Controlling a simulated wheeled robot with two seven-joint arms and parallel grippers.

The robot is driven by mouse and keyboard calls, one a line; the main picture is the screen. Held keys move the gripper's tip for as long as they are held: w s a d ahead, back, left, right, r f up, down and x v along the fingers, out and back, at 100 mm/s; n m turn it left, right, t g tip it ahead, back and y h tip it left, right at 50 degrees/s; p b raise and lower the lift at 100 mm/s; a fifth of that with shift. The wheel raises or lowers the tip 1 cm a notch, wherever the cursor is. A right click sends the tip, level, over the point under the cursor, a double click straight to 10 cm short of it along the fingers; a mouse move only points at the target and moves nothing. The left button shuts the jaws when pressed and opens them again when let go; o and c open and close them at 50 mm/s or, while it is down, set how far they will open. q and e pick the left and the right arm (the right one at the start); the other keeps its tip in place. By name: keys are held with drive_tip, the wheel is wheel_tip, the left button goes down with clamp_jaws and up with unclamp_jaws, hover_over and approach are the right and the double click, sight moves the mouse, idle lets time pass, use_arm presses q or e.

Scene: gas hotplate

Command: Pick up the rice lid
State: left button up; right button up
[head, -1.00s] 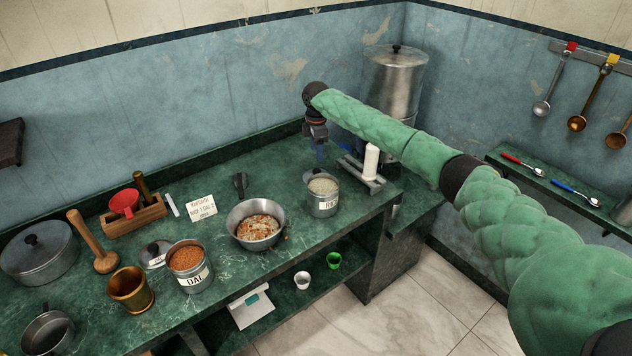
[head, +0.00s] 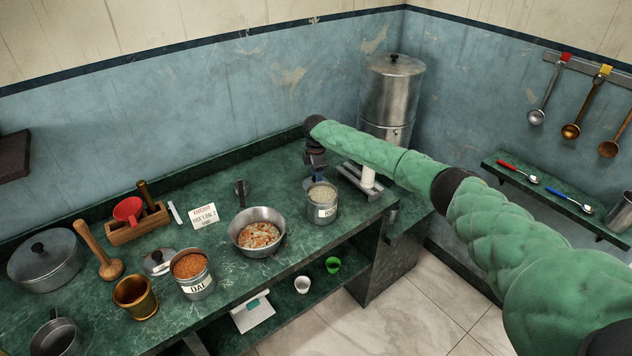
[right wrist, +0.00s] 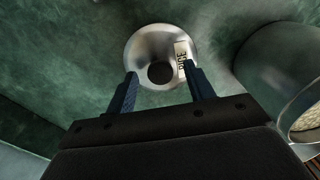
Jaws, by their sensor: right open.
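The rice lid (right wrist: 143,47) is a round silver disc with a dark knob (right wrist: 160,73) and a white RICE label; it lies on the green counter in the right wrist view. My right gripper (right wrist: 161,84) is open, its two blue fingers on either side of the knob in that view. Nothing is held; I cannot tell whether the fingers touch the lid. In the head view the right gripper (head: 316,181) is low behind the rice can (head: 323,211), and the lid is mostly hidden there. My left gripper is out of view.
The rice can's wall (right wrist: 275,75) is close on the right in the wrist view. A white cylinder on a metal stand (head: 367,178) is right of the gripper. A pan of food (head: 258,232) and the dal can (head: 194,275) stand to the left.

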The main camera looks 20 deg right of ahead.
drive_tip(key=shift+f, duration=0.2)
drive_tip(key=shift+c, duration=0.2)
drive_tip(key=c, duration=1)
